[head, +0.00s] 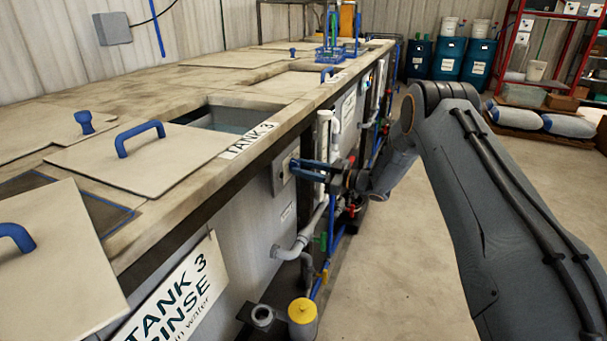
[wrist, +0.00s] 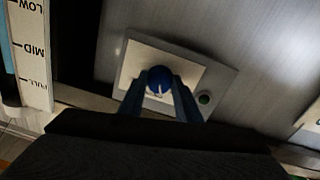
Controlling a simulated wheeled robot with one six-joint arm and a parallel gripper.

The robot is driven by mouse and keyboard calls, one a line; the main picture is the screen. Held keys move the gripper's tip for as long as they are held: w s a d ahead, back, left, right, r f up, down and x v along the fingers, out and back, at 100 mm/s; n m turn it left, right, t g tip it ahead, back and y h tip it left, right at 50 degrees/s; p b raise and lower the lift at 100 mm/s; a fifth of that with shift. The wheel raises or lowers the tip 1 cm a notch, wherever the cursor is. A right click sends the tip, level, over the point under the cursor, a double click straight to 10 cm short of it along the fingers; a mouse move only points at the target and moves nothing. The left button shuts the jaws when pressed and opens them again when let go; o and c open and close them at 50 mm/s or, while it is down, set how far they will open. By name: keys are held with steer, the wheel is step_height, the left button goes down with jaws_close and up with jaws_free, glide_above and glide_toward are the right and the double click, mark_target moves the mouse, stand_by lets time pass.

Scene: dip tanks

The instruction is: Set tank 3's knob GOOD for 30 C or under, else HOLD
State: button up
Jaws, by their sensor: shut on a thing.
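A blue round knob (wrist: 160,78) sits on a pale square plate (wrist: 135,62) on the grey tank wall in the wrist view. My gripper's two blue fingers (wrist: 160,92) are on either side of the knob and shut on it. In the head view my gripper (head: 297,167) reaches the grey control box (head: 280,173) on the tank's front, and the knob is hidden there. Tank 3 has a rim label (head: 249,140) and a large "TANK 3 RINSE" sign (head: 178,292). I can read no temperature, and the knob's setting words are not legible.
A white level strip (wrist: 30,60) marked LOW, MID and FULL stands at left. Tank 3's lid (head: 130,157) is partly off the opening. Pipes (head: 300,240) and a yellow-capped container (head: 302,312) stand below.

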steer(key=n+b, duration=0.2)
steer(key=n, duration=0.1)
steer(key=shift+w+f+n+b, duration=0.1)
steer(key=shift+n+b, duration=0.2)
steer(key=shift+n, duration=0.1)
steer(key=shift+n+b, duration=0.95)
steer(key=shift+n, duration=0.55)
steer(key=shift+d, duration=0.1)
steer(key=o, duration=1.1)
steer(key=shift+c, duration=0.2)
steer(key=b+v, duration=0.1)
steer(key=v, duration=0.7)
steer(key=shift+b, duration=0.3)
